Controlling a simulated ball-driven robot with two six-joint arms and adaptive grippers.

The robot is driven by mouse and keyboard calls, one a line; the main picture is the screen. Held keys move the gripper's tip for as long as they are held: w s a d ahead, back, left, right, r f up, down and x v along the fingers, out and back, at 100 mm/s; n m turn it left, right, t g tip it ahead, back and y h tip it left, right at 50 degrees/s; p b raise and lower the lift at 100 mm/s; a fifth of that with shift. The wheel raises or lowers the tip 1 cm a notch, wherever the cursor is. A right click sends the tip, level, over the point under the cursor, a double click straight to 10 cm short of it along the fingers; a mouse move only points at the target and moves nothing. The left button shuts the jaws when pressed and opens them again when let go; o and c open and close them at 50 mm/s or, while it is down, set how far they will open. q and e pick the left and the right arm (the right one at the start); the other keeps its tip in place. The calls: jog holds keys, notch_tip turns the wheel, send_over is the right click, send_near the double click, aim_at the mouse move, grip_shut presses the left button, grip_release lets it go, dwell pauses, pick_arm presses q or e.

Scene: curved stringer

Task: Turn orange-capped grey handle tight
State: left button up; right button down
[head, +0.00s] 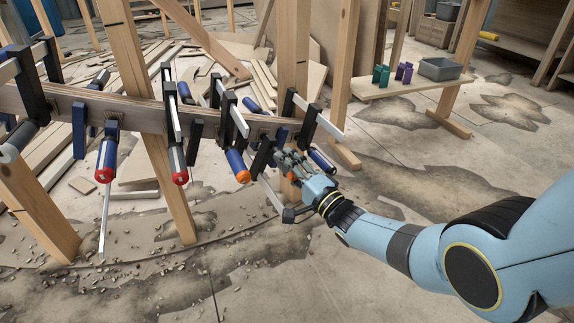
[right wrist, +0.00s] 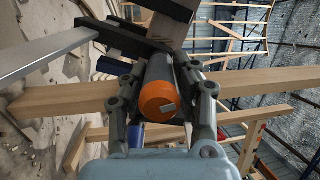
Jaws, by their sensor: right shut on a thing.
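The orange-capped grey handle (right wrist: 158,100) sits between the two fingers of my right gripper (right wrist: 160,72) in the right wrist view. Its orange end faces the camera, and a finger lies along each side of the grey barrel. In the head view my right gripper (head: 287,160) reaches in from the right and closes around this handle, hiding most of it; a bit of orange (head: 292,176) shows at the fingers. The handle belongs to a clamp on the curved wooden stringer (head: 150,117). My left gripper is out of view.
Several clamps line the stringer, including an orange-capped blue handle (head: 238,167) and red-capped handles (head: 179,170) close to the left. Wooden posts (head: 292,70) stand behind. A shelf (head: 405,86) with a grey bin (head: 440,68) is at the back right.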

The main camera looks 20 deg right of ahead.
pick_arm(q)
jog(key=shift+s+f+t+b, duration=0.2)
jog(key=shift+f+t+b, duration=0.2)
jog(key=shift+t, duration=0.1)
pick_arm(e)
jog(key=shift+f+m, duration=0.15)
jog(key=shift+m, duration=1.75)
jog(key=shift+t, duration=0.3)
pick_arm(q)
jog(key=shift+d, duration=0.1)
pick_arm(e)
jog(key=c, duration=1)
grip_release()
jog(key=shift+s+d, duration=0.1)
jog(key=shift+s, duration=0.15)
jog(key=v, duration=1.1)
jog(key=shift+s+d, duration=0.15)
jog(key=shift+s, duration=0.05)
jog(key=shift+s, duration=0.1)
